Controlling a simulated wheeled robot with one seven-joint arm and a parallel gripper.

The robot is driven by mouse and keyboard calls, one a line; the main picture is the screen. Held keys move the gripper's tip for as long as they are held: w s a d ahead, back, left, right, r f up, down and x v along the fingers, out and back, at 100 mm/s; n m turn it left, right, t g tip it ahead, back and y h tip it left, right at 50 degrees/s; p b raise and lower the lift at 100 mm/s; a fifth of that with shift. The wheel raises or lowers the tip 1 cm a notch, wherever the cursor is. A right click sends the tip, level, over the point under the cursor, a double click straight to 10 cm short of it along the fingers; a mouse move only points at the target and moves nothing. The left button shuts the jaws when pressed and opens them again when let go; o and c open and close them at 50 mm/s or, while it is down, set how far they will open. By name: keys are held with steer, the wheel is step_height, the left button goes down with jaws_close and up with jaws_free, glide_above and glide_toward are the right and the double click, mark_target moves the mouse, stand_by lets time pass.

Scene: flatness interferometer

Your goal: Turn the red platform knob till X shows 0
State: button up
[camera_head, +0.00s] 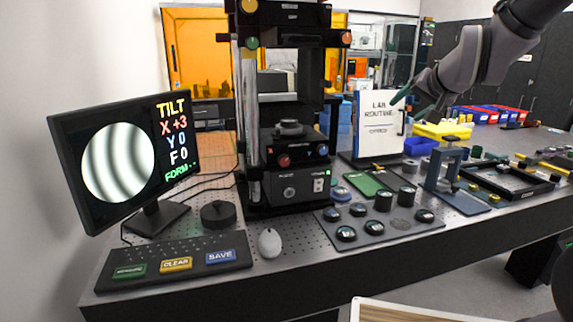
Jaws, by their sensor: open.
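The red platform knob (284,160) sits on the front of the black interferometer (290,100), left of a blue knob (323,151). The monitor (125,155) at the left reads TILT, X +3, Y 0, F 0, with a line below starting FORM. It shows dark curved bands on a round light field. My gripper (398,108) is open at the upper right, in front of the Lab Routine binder and well right of and above the red knob. Nothing shows between its fingers.
A keypad with green, yellow and blue buttons (172,265), a black puck (218,214) and a white mouse (269,242) lie in front. A tray of dark round pieces (390,230) stands front right. The Lab Routine binder (378,135) stands behind. A blue-grey stand (445,175) is further right.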

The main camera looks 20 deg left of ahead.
steer(key=w+a+f+t, duration=0.1)
steer(key=w+a+f, duration=0.1)
steer(key=a+f, duration=0.45)
steer(key=n+t+y, duration=0.3)
steer(key=n+y, duration=0.3)
steer(key=n, duration=0.2)
glide_toward(285, 162)
steer(key=x, duration=0.9)
steer(key=shift+a, duration=0.1)
steer(key=shift+c, duration=0.3)
jaws_close()
